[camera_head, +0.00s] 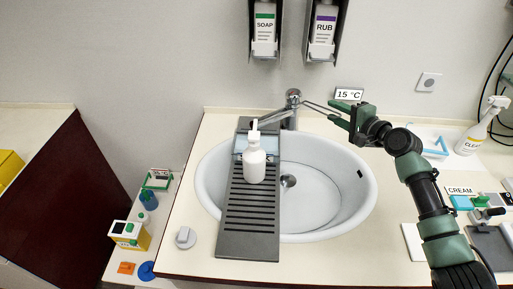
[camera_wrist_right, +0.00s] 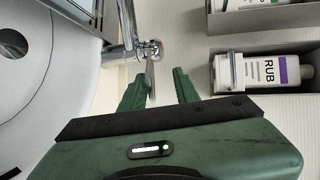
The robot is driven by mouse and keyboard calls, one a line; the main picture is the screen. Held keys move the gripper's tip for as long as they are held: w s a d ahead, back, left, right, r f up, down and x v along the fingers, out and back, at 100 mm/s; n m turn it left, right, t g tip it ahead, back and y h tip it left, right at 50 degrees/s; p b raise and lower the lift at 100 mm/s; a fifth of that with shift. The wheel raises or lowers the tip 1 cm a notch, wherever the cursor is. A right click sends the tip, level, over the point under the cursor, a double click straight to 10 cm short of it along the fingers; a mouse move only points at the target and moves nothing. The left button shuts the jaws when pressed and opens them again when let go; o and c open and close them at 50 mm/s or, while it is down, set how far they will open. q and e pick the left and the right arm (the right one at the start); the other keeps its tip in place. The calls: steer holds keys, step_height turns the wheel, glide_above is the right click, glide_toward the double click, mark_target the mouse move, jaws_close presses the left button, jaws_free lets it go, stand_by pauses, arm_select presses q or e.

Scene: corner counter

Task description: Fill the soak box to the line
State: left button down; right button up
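The sink (camera_head: 330,205) is a white oval basin with a dark ribbed board (camera_head: 248,222) laid across its left part. A pale bluish see-through box (camera_head: 240,143), which looks like the soak box, sits on the board's back part, partly hidden by a white pump bottle (camera_head: 254,165). Its line and water level cannot be made out. The chrome tap (camera_head: 292,97) stands behind the sink, its long lever reaching right. My right gripper (camera_head: 338,114) is at the lever's end. In the right wrist view the lever lies between its open fingers (camera_wrist_right: 160,88). My left gripper is out of view.
A 15 °C display (camera_head: 349,94) is behind the gripper. SOAP (camera_head: 264,28) and RUB (camera_head: 323,30) dispensers hang above. A spray bottle (camera_head: 482,127), a blue-edged frame (camera_head: 436,146) and cream items are at right. A round-based white item (camera_head: 185,238) stands left of the board.

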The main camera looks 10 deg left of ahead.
steer(key=shift+s+d+f+b, duration=0.2)
steer(key=shift+f+b, duration=0.4)
steer(key=shift+f, duration=0.3)
steer(key=shift+s+d+f+b, duration=0.1)
steer(key=shift+s+f+b, duration=0.1)
steer(key=shift+f+b, duration=0.55)
steer(key=shift+f, duration=0.1)
stand_by(4.8)
steer(key=shift+s+f, duration=0.1)
steer(key=shift+f, duration=0.45)
steer(key=shift+r, duration=0.3)
steer(key=p+v, duration=0.4)
steer(key=v, duration=0.4)
